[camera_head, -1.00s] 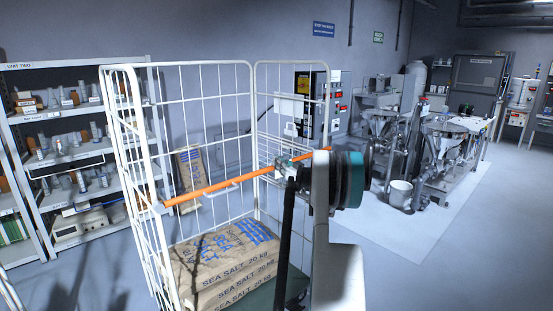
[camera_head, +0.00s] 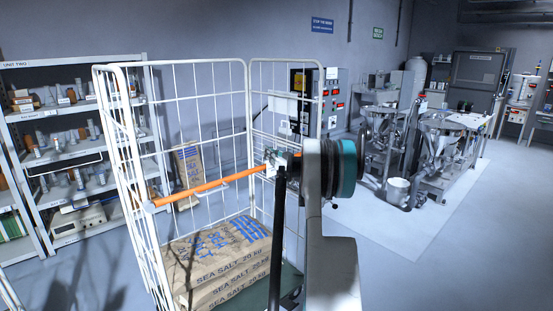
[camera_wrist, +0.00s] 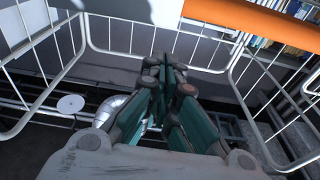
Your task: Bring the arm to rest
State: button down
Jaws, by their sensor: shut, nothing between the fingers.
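My gripper shows in the wrist view (camera_wrist: 163,65). Its dark and teal fingers are together with nothing between them. The orange bar (camera_wrist: 250,18) crosses the upper right of that view, beyond the fingertips; I cannot tell the exact gap. In the head view my arm, with a grey link and a teal ring, is raised in front of the right side of the white wire cage (camera_head: 122,160). The orange bar (camera_head: 205,187) spans the cage's front there.
Stacked sea salt sacks (camera_head: 215,262) lie in the cage, and another sack (camera_head: 187,165) stands behind it. Shelving (camera_head: 60,155) is at left. Machinery (camera_head: 440,150) and a white bucket (camera_head: 398,190) are at back right. The right foreground floor is clear.

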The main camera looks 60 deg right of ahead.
jog(key=v, duration=0.9)
jog(key=shift+s+p, duration=0.3)
jog(key=shift+p, duration=0.1)
